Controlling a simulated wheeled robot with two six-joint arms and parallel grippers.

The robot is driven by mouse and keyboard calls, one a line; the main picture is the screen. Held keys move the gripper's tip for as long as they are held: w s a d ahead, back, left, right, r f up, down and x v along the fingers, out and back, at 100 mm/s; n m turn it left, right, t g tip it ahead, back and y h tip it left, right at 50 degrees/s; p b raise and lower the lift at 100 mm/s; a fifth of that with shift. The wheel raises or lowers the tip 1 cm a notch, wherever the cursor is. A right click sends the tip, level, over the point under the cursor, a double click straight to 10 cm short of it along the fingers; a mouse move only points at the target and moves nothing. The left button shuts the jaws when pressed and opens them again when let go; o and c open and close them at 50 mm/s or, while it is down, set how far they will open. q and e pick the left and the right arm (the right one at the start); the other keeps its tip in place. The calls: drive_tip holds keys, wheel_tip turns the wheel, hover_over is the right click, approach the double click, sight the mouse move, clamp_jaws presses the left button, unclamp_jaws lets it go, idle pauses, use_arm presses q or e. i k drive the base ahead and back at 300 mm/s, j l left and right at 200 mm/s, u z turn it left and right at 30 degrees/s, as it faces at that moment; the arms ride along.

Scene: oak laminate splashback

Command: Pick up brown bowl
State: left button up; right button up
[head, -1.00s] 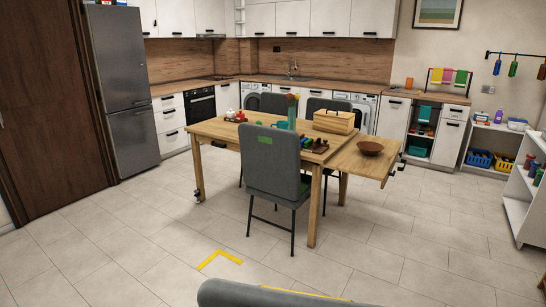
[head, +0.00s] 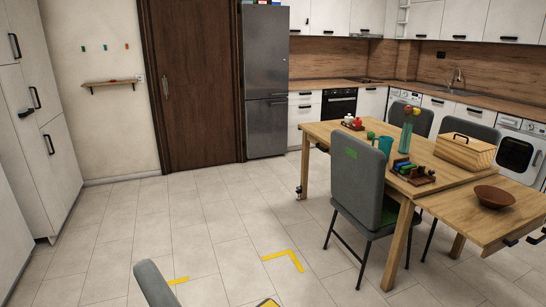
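The brown bowl (head: 494,196) sits upright on the lower leaf (head: 465,212) at the right end of the wooden table, at the right of the head view. It looks empty and nothing touches it from above. Neither of my grippers shows in the head view.
A grey chair (head: 358,185) stands at the table's (head: 322,132) near side. A wooden box (head: 465,150) and a dark tray of small items (head: 411,175) are near the bowl. Another grey chair back (head: 153,284) is at the bottom. The floor at left is clear.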

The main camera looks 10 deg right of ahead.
sight(490, 197)
drive_tip(key=l+u, duration=0.2)
drive_tip(key=l, duration=0.4)
drive_tip(key=l+u, duration=0.25)
drive_tip(key=l, duration=0.4)
drive_tip(key=l+u, duration=0.2)
drive_tip(key=l, duration=0.4)
drive_tip(key=k+l+u, duration=0.2)
drive_tip(key=l, duration=0.4)
drive_tip(key=i+l+u, duration=0.1)
drive_tip(key=l+u, duration=0.3)
drive_tip(key=l, duration=1.15)
drive_tip(key=l+z, duration=0.2)
drive_tip(key=z, duration=0.15)
drive_tip(key=l+z, duration=0.15)
drive_tip(key=z, duration=0.15)
drive_tip(key=i+l+z, duration=0.15)
drive_tip(key=z, duration=0.2)
